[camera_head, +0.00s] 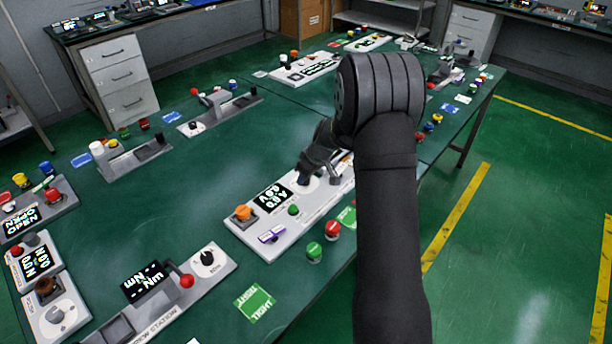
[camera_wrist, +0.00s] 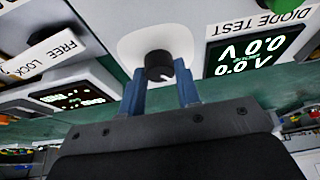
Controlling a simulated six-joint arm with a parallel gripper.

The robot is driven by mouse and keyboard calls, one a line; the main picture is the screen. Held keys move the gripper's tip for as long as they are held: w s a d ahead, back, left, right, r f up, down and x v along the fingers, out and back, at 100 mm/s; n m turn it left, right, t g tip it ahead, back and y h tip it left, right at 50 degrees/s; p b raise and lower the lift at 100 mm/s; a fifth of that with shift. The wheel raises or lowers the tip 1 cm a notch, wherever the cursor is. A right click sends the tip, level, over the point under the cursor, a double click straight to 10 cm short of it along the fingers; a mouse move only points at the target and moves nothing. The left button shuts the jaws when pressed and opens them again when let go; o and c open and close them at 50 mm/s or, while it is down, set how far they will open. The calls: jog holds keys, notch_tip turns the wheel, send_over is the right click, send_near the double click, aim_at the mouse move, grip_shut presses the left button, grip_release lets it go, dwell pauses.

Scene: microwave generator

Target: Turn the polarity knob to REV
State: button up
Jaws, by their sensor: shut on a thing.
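A round black knob (camera_wrist: 158,66) with a small white pointer mark stands on a white disc (camera_wrist: 130,45) in the wrist view. My gripper (camera_wrist: 161,80) has a blue finger on each side of it and is shut on it. In the head view my gripper (camera_head: 305,179) is down at the panel (camera_head: 313,214), just right of its lit display (camera_head: 272,197); the fingers and wrist mostly cover the knob there. The display also shows in the wrist view (camera_wrist: 250,52), upside down, reading 0.0 on both lines. No REV marking is legible, so I cannot tell the knob's setting.
The panel also carries an orange knob (camera_head: 243,212), a green button (camera_head: 293,210) and a purple switch (camera_head: 271,234). Green and red buttons (camera_head: 314,251) stand close in front. A station with a red-balled lever (camera_head: 187,281) is at the front left. Open green tabletop lies behind.

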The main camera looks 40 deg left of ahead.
dwell(0.3)
jog(key=o, duration=1)
jog(key=shift+c, duration=0.2)
jog(key=v, duration=1.7)
jog(key=shift+d+r, duration=0.15)
jog(key=shift+d, duration=0.05)
jog(key=shift+w, duration=0.1)
jog(key=x, duration=1.7)
jog(key=shift+a, duration=0.2)
